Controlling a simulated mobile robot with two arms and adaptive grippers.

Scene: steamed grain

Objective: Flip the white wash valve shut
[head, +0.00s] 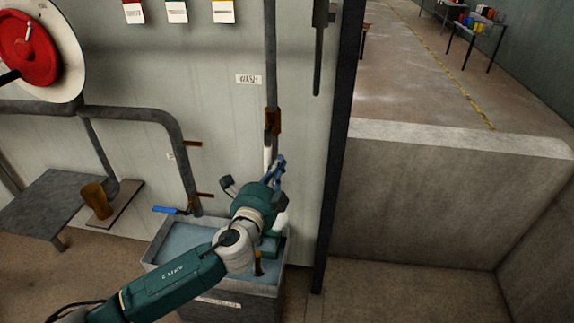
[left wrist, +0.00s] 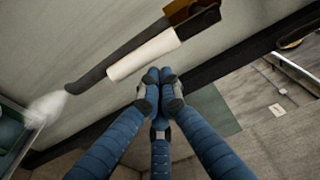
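The white wash valve handle (head: 267,155) hangs below a brown valve body (head: 273,121) on the vertical pipe under the WASH label (head: 249,79). In the left wrist view the white handle (left wrist: 143,56) lies alongside the dark spout pipe (left wrist: 100,72), and the brown body (left wrist: 188,12) is at the top. White water (left wrist: 45,106) comes from the spout's end. My left gripper (head: 279,162) is beside the handle. In the left wrist view its blue fingers (left wrist: 158,78) meet at the tips, just beside the handle's side, with nothing seen between them. My right gripper is out of view.
A grey tub (head: 160,252) of water stands below my left gripper. A blue-handled valve (head: 170,210) sits at the tub's left rim. A dark post (head: 335,150) and low concrete wall (head: 450,180) are to the right. A red wheel (head: 28,48) is at upper left.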

